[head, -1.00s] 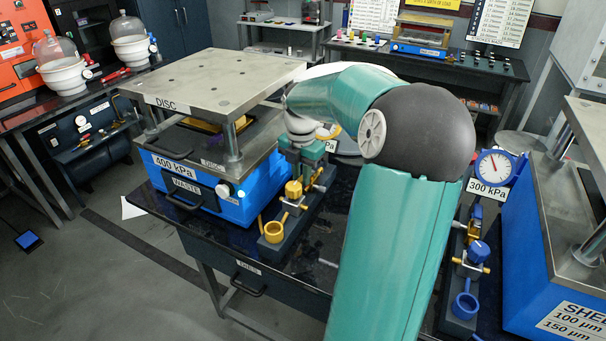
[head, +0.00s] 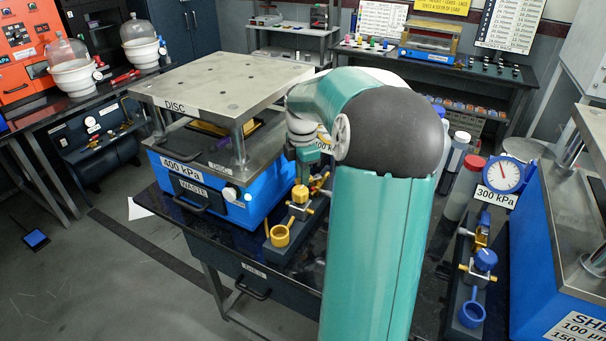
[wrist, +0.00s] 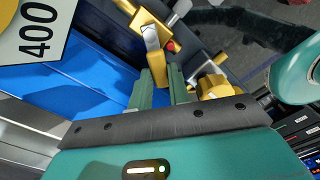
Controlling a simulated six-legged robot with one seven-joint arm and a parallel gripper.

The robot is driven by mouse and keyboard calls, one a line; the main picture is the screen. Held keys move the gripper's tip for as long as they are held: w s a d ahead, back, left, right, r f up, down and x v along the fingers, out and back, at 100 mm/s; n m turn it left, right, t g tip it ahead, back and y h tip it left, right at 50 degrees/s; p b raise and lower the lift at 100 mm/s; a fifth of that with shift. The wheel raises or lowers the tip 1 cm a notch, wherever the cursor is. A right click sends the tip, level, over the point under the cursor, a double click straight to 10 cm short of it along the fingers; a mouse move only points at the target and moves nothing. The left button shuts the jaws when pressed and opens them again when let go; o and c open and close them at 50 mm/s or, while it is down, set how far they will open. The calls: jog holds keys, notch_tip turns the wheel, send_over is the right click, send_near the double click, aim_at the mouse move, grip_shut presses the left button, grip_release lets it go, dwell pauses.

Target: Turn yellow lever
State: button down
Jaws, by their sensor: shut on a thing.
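The yellow lever (wrist: 157,73) stands between the two green fingers of my gripper (wrist: 160,88) in the wrist view, and the fingers are shut on it. In the head view my gripper (head: 303,168) points down onto the yellow valve (head: 301,194), beside the blue 400 kPa press (head: 205,188). There the fingertips and the lever's grip are small and partly hidden by my arm. A yellow ring cup (head: 281,236) sits in front of the valve on the same dark block.
The press's steel DISC plate (head: 225,85) stands close to the left of my wrist. A second valve with a blue knob (head: 486,260) and a 300 kPa gauge (head: 503,173) stand to the right. Open floor (head: 130,290) lies at the front left.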

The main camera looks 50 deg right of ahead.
jog(key=shift+r, duration=0.1)
jog(key=c, duration=1.3)
grip_release()
notch_tip(320, 180, up, 14)
jog(key=shift+f, duration=0.1)
